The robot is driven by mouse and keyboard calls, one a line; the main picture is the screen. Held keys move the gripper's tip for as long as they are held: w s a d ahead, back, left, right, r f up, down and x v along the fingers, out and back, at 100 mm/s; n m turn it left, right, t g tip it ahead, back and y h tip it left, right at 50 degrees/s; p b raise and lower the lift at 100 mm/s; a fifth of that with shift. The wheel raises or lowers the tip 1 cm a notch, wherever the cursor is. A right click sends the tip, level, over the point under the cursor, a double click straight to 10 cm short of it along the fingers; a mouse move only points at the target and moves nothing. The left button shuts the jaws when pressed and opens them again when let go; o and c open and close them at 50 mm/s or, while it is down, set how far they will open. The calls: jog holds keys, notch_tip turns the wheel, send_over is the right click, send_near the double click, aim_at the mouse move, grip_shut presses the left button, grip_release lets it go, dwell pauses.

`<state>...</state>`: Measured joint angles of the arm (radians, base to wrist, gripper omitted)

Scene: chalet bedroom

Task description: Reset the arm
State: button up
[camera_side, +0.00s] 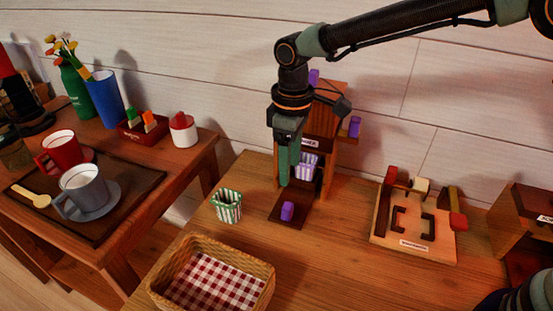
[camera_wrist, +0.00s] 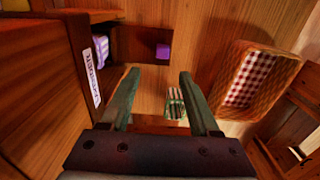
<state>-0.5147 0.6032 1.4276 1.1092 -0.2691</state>
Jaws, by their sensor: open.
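My gripper (camera_side: 287,172) hangs from the arm, fingers pointing down, in front of the tall wooden stand (camera_side: 322,118) on the table. In the wrist view its two fingers (camera_wrist: 159,74) are spread apart with nothing between the tips. A purple block (camera_side: 287,211) lies on the dark base plate below the gripper; it also shows in the wrist view (camera_wrist: 162,51). A purple-and-white striped cup (camera_side: 306,167) stands at the stand, just right of the fingers in the side view. A green-and-white striped cup (camera_side: 228,206) stands on the table to the left.
A wicker basket (camera_side: 180,262) with a checked lining is at the front left. A wooden board with cut-out shapes (camera_side: 410,228) is to the right, and a wooden box (camera_side: 520,220) at the far right. The middle front of the table (camera_side: 345,280) is clear.

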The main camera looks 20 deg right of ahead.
jog(key=s+d+r+m+t+y, duration=0.1)
jog(key=s+d+r+m+t, duration=0.2)
jog(key=d+r, duration=0.6)
jog(key=s+d+r+m+t+h, duration=0.1)
jog(key=s+d+r+m+t, duration=0.1)
jog(key=s+d+m, duration=0.4)
jog(key=s+d, duration=0.5)
jog(key=d, duration=0.4)
jog(key=shift+r+t, duration=0.15)
jog(key=shift+t, duration=0.15)
